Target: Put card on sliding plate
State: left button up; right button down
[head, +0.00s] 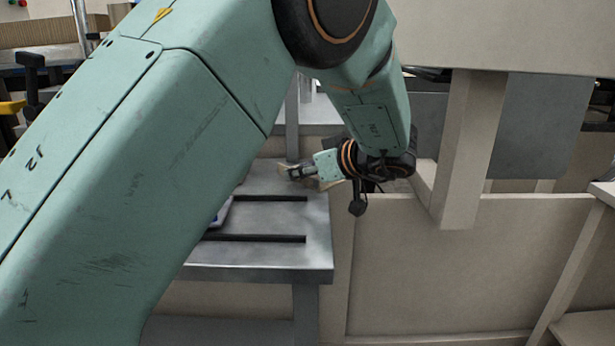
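My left arm fills much of the head view, and its gripper (290,172) is small, over the back part of a grey metal slotted table (285,262). Its fingers point left, and I cannot tell whether they are open or shut. Small tan pieces show beside the fingers; I cannot tell if they are a card or part of the gripper. I cannot make out a card or a separate sliding plate for sure. My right gripper is not in view.
A beige post (470,150) and beige panels (450,265) stand right of the table. A large beige housing (520,35) hangs above them. Two dark slots run across the table top, whose right front part is bare. My arm hides the table's left side.

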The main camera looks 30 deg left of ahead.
pick_arm(q)
jog(key=c, duration=0.6)
grip_shut()
